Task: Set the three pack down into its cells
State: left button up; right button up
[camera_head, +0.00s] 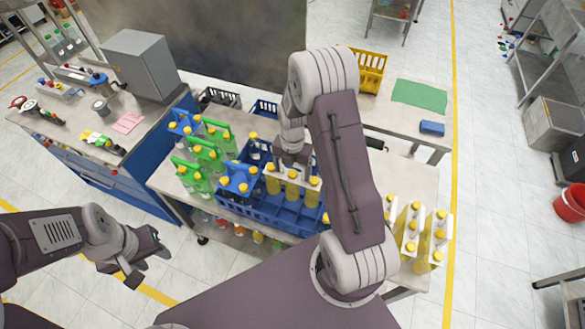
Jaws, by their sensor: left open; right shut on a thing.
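My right gripper (293,160) is shut on a three pack (292,188) of yellow bottles with yellow caps. It holds the pack upright over the blue crate (262,212) with open cells, on the middle bench. The pack's lower part is at or just behind the crate's front wall. I cannot tell how deep it sits in the cells. My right arm hides the crate's right side. My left gripper (142,258) is open and empty, low at the left over the floor, away from the bench.
Blue-handled packs (240,178) stand at the crate's left end. Green-handled packs (207,150) stand further left. White-handled packs (428,240) of yellow bottles stand at the bench's right. A yellow crate (369,72) and a green mat (419,95) are behind.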

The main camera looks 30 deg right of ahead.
aim_at(292, 176)
jog(key=shift+f+b, duration=1.55)
jog(key=shift+f, duration=1)
jog(key=shift+f+b, duration=0.4)
jog(key=shift+f, duration=0.15)
jog(key=o, duration=2)
notch_tip(292, 176, up, 9)
jog(key=shift+r+b, duration=0.1)
jog(key=shift+b, duration=0.55)
jog(key=shift+a, duration=0.1)
